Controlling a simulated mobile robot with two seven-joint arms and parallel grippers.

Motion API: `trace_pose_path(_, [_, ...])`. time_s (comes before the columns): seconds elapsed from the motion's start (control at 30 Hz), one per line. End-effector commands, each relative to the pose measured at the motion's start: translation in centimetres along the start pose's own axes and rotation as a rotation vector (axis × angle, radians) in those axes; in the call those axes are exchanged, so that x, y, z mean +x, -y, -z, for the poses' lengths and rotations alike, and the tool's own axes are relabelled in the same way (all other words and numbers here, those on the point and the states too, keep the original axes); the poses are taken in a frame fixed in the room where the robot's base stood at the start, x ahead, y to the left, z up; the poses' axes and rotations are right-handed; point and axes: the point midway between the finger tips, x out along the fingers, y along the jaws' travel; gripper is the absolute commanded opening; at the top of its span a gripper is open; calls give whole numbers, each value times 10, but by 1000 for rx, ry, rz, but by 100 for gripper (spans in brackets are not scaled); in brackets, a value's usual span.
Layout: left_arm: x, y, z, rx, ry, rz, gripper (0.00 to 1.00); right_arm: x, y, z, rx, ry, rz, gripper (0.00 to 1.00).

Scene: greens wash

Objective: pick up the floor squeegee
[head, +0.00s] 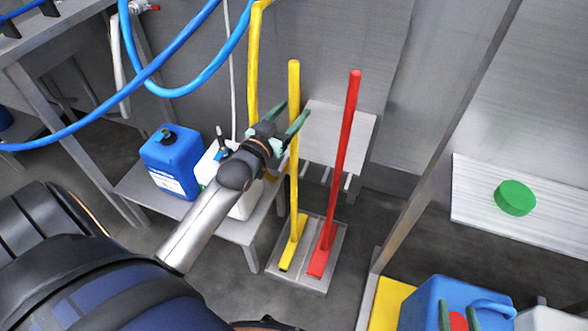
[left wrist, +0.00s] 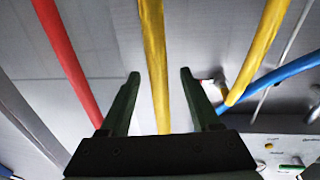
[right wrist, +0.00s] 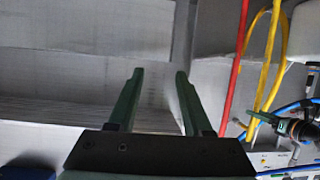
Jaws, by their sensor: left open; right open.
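Two long-handled floor tools stand upright in a grey floor tray (head: 312,278): a yellow one (head: 294,85) with a yellow foot, and a red one (head: 345,140) with a red foot. I cannot tell from the feet which is the squeegee. My left gripper (head: 292,110) is open at the upper part of the yellow handle. In the left wrist view, the yellow handle (left wrist: 153,50) runs between the open fingers, with gaps on both sides; the red handle (left wrist: 70,60) is outside them. My right gripper (right wrist: 158,75) is open and empty, away from both handles.
A blue jug (head: 170,165) and a white jug (head: 245,205) stand on a low grey bench (head: 135,190) under my left arm. Blue hoses (head: 165,85) hang at the upper left. A green disc (head: 515,198) lies on a pale surface at right, above another blue jug (head: 425,305).

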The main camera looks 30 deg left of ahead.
Motion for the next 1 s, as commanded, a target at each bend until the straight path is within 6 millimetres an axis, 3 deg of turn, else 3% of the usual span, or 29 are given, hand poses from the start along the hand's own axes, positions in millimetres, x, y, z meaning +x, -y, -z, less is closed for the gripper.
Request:
trace_pose_path(0.3, [36, -2, -2, 1, -2, 0, 63, -3, -7, 57, -67, -226, -15, 50])
trace_pose_path(0.47, [43, -1, -2, 1, 0, 0, 63, -5, -8, 69, -79, -270, -17, 50])
trace_pose_path(0.67, [44, -2, -2, 1, 0, 0, 63, -5, -8, 70, -80, -272, -18, 50])
trace_pose_path(1.0, [43, -2, -2, 1, 0, 0, 27, -5, -8, 70, -79, -271, -18, 50])
